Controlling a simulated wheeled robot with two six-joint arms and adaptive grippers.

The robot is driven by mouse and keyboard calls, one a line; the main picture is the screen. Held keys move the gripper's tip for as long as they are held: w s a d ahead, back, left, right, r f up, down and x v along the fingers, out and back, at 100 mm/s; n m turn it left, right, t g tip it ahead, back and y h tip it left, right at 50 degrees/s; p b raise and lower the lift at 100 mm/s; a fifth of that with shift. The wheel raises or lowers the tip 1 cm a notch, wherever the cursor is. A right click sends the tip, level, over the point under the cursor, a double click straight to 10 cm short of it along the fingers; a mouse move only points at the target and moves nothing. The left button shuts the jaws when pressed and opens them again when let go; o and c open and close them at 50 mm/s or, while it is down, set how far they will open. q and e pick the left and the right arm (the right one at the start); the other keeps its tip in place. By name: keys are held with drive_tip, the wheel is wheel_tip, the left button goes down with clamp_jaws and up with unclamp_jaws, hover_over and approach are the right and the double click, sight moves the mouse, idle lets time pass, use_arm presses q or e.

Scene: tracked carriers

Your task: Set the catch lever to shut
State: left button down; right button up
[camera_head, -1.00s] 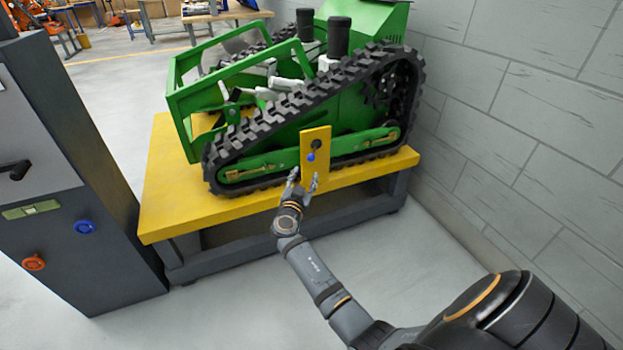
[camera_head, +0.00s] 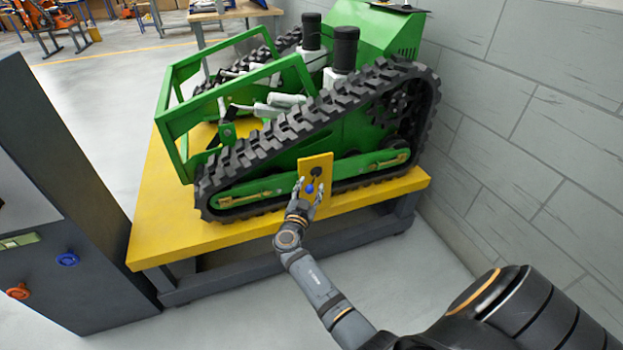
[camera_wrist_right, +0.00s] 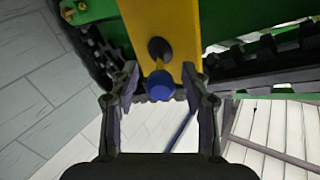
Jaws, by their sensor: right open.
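The catch lever has a dark pivot and a blue knob (camera_head: 309,188) and sits on an upright yellow plate (camera_head: 316,163) at the near side of the green tracked carrier (camera_head: 345,115). My right gripper (camera_head: 308,190) is open with its fingers on either side of the blue knob. In the right wrist view the blue knob (camera_wrist_right: 159,85) lies between the two open fingertips (camera_wrist_right: 160,88), below the dark pivot (camera_wrist_right: 160,49). I cannot tell whether either finger touches it. My left gripper is not in view.
The carrier stands on a yellow-topped bench (camera_head: 155,225). A dark cabinet (camera_head: 75,215) with a blue knob, an orange knob and a green piece stands at the left. A grey block wall (camera_head: 530,130) closes the right side. The floor before the bench is clear.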

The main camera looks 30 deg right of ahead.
drive_tip(key=shift+a, duration=0.1)
clamp_jaws()
idle(0.4)
